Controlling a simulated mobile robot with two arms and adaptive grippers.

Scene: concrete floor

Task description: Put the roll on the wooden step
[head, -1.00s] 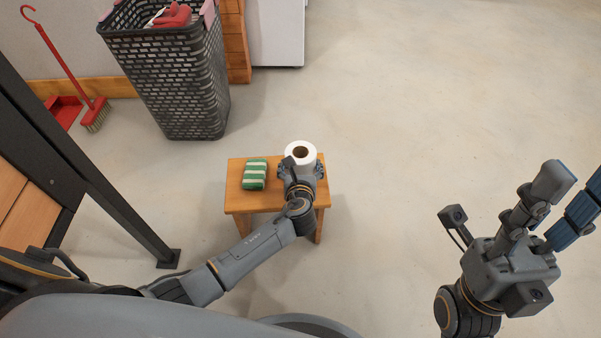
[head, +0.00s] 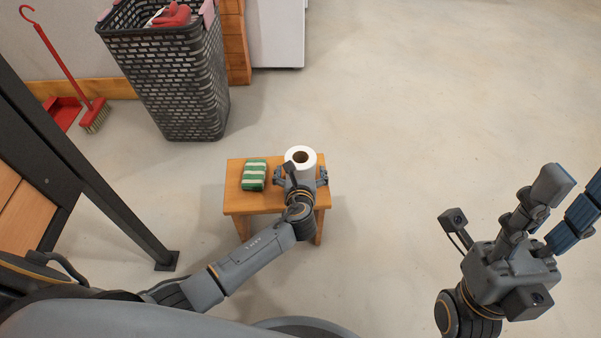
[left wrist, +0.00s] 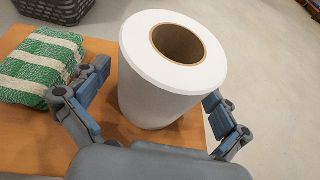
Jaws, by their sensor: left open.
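The white roll (head: 308,158) stands upright on the wooden step (head: 238,202), near its back right corner. In the left wrist view the roll (left wrist: 158,90) stands on the step's orange-brown top (left wrist: 40,138), its cardboard core facing up. My left gripper (head: 300,178) is open at the near side of the roll. Its fingers (left wrist: 165,92) are spread to either side, with a visible gap on the left; whether the right finger touches is unclear. My right gripper (head: 568,205) is open and empty, well off to the right.
A dark lattice basket (head: 180,85) stands behind, with a red broom (head: 75,75) at far left. A black post (head: 110,200) stands left of the step. The floor to the right is clear.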

